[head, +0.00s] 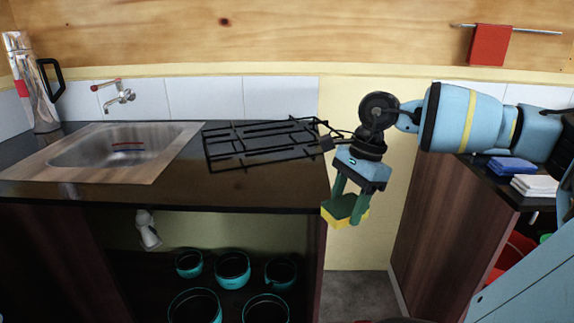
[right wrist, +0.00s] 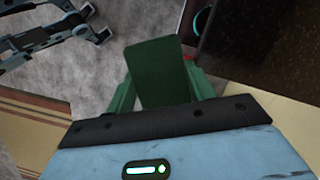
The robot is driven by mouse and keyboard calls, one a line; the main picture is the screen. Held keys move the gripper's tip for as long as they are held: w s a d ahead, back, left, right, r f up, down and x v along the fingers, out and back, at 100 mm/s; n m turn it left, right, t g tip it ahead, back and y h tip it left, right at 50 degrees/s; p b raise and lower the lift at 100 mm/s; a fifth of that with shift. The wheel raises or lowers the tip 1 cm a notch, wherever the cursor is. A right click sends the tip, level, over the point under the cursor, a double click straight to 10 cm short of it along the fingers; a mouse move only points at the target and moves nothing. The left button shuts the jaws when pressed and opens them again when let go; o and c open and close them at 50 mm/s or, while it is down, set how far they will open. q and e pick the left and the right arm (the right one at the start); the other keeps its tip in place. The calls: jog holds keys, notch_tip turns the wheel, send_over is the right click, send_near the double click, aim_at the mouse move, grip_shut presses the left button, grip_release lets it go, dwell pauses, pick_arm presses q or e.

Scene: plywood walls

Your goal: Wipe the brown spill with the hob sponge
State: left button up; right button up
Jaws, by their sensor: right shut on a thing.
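My right gripper (head: 346,208) is shut on a sponge (head: 338,221) with a green layer and a yellow layer. It holds the sponge in the air, just right of the dark counter's end. In the right wrist view the sponge's dark green face (right wrist: 160,75) shows between the fingers. The hob (head: 262,143) lies on the counter to the left of the gripper. I cannot clearly make out a brown spill; the glossy counter (head: 150,196) has brownish reflections, and a thin reddish streak shows in the sink (head: 95,152).
A steel flask (head: 36,85) stands at the counter's far left. Several teal-rimmed pots (head: 232,268) sit on the shelf below. On the right, another counter (head: 500,180) holds a blue cloth (head: 512,166) and a white stack (head: 535,186). A gap separates the counters.

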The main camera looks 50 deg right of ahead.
aim_at(337, 229)
jog(key=a+f+n, duration=0.2)
jog(key=a, duration=0.1)
jog(key=s+a+f+n, duration=0.1)
jog(key=shift+a+f+n+g, duration=0.3)
jog(key=shift+a+g, duration=0.1)
jog(key=a+r+n+g+h, duration=0.1)
jog(key=a+n+g+h, duration=0.1)
jog(key=a+n, duration=1.6)
jog(key=a+g, duration=0.1)
jog(key=a, duration=0.3)
jog(key=shift+n+g+h, duration=0.3)
jog(key=shift+n+h, duration=0.1)
